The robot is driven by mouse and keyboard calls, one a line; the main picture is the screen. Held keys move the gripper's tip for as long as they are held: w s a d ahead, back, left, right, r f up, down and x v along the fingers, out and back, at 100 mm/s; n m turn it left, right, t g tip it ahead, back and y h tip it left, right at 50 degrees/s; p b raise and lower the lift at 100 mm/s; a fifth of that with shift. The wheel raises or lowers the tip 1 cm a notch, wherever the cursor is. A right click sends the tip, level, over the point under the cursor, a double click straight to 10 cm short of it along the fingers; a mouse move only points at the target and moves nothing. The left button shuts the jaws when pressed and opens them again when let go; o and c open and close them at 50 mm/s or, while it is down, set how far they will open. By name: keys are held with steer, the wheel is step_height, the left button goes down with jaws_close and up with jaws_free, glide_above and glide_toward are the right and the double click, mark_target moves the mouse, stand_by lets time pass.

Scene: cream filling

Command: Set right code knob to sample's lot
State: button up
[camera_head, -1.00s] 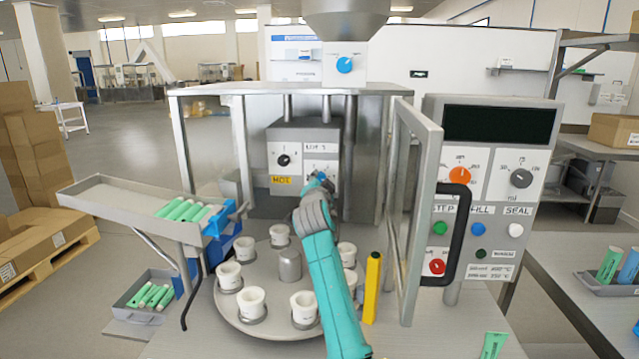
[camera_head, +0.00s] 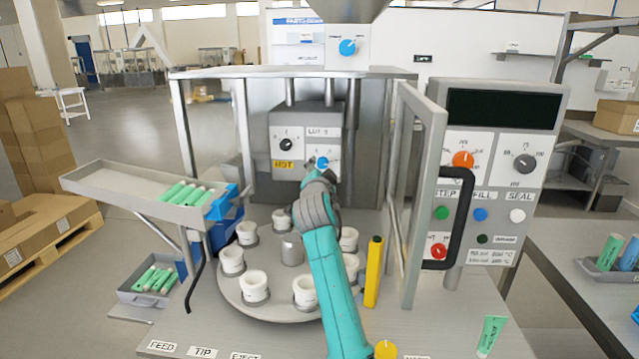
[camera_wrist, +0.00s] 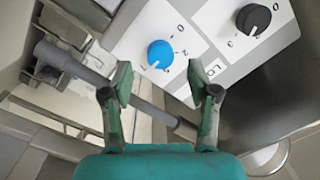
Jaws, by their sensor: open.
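The right code knob (camera_head: 322,163) is blue and sits on the lower right of the grey code box (camera_head: 325,119) behind the turntable. In the wrist view the blue knob (camera_wrist: 160,54) is on a white dial plate with digits; I cannot tell surely which digit it points to. My gripper (camera_wrist: 165,88) is open and empty, its fingertips in front of the blue knob and seemingly apart from it. In the head view my gripper (camera_head: 316,177) is just below the knob, partly hidden by my wrist. A green tube (camera_head: 491,336), perhaps the sample, is at the front right; its print is unreadable.
A black knob (camera_head: 286,144) is beside the blue one, above a yellow HOT label (camera_head: 284,165). The turntable (camera_head: 265,309) carries several white cups. The open guard door (camera_head: 401,200) and a yellow post (camera_head: 373,272) stand right of my arm.

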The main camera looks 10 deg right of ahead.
steer(key=v, duration=0.8)
steer(key=shift+s, duration=0.2)
steer(key=shift+a+f, duration=0.1)
